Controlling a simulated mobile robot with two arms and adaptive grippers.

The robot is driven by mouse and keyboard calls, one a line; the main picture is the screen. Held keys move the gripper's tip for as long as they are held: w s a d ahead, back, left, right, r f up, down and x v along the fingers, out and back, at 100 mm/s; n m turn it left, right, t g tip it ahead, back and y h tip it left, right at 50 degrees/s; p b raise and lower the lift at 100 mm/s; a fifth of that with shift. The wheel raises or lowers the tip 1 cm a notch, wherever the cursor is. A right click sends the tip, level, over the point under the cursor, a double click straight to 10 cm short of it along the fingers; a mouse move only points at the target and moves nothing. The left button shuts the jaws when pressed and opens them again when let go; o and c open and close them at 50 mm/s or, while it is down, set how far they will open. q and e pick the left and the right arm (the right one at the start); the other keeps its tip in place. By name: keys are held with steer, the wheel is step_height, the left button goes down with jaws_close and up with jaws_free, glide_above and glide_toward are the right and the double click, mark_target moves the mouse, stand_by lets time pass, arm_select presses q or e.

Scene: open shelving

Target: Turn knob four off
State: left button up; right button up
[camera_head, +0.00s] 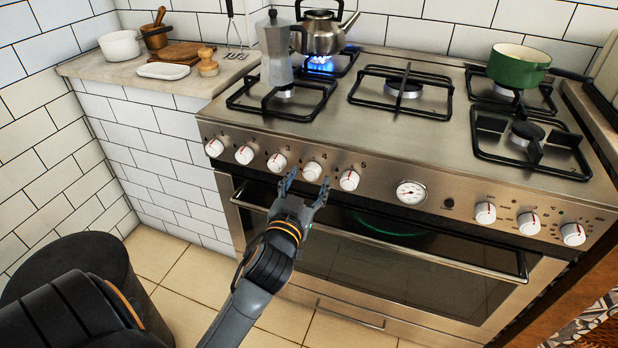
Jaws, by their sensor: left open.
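Knob four (312,171) is a white round knob with a red mark, on the stove's steel front panel under a printed 4. Its exact angle is hard to read at this size. My left gripper (305,187) is open just below and in front of it, with one fingertip toward each side of the knob. I cannot tell whether either finger touches it. A blue flame (320,64) burns at the back left burner, under a steel kettle (320,32). My right gripper is not in view.
Knob three (277,163) and knob five (349,180) sit close on either side. A round dial (410,192) is further right. The oven door handle (400,258) runs below the panel. A moka pot (274,50) and a green pan (517,66) stand on the stove.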

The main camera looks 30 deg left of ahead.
arm_select(q)
steer(key=shift+w+a, duration=0.15)
steer(key=shift+w, duration=0.4)
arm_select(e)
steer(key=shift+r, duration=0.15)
arm_select(q)
steer(key=c, duration=1.2)
steer(key=m+p, duration=0.2)
steer(key=m, duration=0.2)
steer(key=shift+r+p, duration=0.1)
steer(key=shift+p, duration=0.2)
steer(key=m+p, duration=0.2)
steer(key=m, duration=0.4)
steer(key=shift+t, duration=0.3)
steer(key=shift+f+m+p, duration=0.2)
steer(key=shift+m+p, duration=0.2)
steer(key=shift+m, duration=1.8)
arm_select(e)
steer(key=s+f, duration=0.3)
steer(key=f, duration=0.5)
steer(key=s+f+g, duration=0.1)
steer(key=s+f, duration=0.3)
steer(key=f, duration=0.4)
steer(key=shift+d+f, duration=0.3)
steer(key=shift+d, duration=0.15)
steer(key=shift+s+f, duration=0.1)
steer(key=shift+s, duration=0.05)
